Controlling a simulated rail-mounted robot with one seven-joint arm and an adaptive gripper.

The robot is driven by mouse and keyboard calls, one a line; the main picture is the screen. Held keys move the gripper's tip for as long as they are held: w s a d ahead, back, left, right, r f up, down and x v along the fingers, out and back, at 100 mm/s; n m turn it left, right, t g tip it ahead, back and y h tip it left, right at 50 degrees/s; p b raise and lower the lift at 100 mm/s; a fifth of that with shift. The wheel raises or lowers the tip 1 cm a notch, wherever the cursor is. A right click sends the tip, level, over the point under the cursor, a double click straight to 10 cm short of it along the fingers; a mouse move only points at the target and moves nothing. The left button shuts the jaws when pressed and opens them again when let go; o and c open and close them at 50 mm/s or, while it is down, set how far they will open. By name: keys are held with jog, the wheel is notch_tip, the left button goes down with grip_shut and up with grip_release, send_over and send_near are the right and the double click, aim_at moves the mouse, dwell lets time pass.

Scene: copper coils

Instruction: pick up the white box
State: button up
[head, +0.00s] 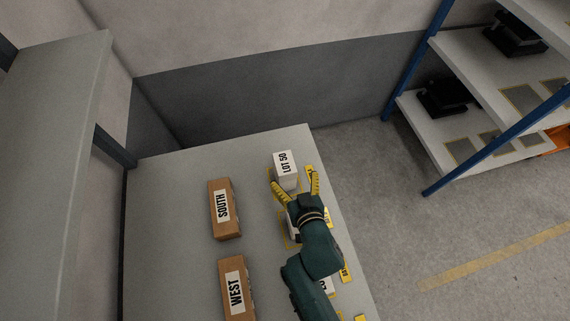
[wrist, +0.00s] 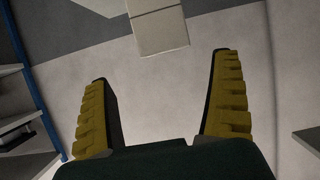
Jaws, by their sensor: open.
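The white box (head: 285,163), with a "LOT 50" label on top, stands upright near the far right corner of the grey table. My gripper (head: 292,178) is open, with its yellow fingers spread toward the box's near side. In the wrist view, a pale box (wrist: 158,28), likely the same one, shows at the top edge, partly cut off. It lies beyond the fingertips of my open gripper (wrist: 162,67), and nothing is between the fingers. I cannot tell whether a finger touches the box.
Brown boxes labelled "SOUTH" (head: 225,209) and "WEST" (head: 237,289) stand on the table (head: 170,220) to the left. Another white labelled item (head: 327,285) is partly hidden by my arm. A blue-framed shelf (head: 440,105) stands beyond the floor at right.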

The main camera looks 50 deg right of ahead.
aim_at(284, 162)
jog(key=x, duration=0.8)
jog(key=shift+w+a+r+b, duration=0.25)
jog(key=shift+w+r+b, duration=0.05)
jog(key=shift+w+r, duration=0.05)
jog(key=c, duration=1.4)
